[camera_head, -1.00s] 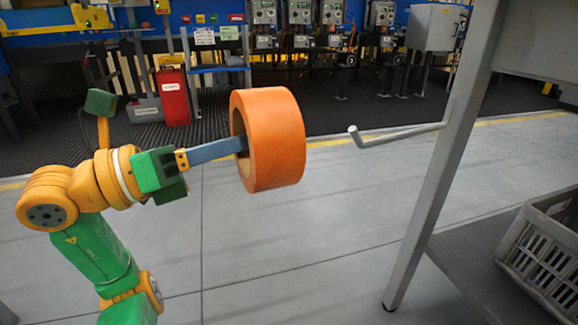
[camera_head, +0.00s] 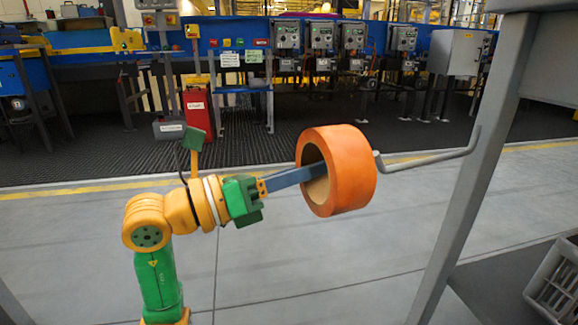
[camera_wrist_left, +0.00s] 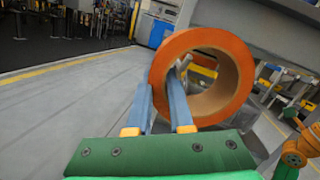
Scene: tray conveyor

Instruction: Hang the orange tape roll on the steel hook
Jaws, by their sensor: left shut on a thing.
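The orange tape roll (camera_head: 352,170) is held in the air, its open hole facing left toward my arm. My left gripper (camera_head: 312,172) is shut on the roll's wall, one blue finger reaching into the hole. In the left wrist view, the fingers (camera_wrist_left: 164,105) pinch the near wall of the roll (camera_wrist_left: 158,75). The steel hook (camera_head: 430,157) is a grey bent rod on the grey post. In the head view its tip meets the roll's right edge. A grey rod end (camera_wrist_left: 182,66) shows through the hole; I cannot tell whether it is inside.
The slanted grey post (camera_head: 480,180) stands at the right, carrying the hook. A grey crate (camera_head: 556,285) sits on a low shelf at the lower right. Machines and a red box (camera_head: 197,112) stand far back. The floor between is clear.

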